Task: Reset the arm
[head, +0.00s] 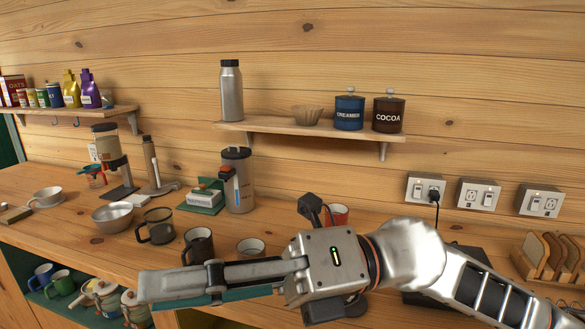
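My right arm (405,250) comes in from the lower right and reaches across the front of the wooden counter (60,225). Its gripper (152,288) points left, with long grey fingers and teal edges near the counter's front edge. The fingers overlap from this side, so I cannot tell whether they are open or shut. No held object shows at the fingertips. My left gripper is out of view.
Behind the gripper stand a dark mug (198,244), a glass mug (156,227), a metal bowl (113,217) and a grey canister (238,180). A toast rack (550,258) stands right. Mugs and pots (103,294) sit on a shelf below.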

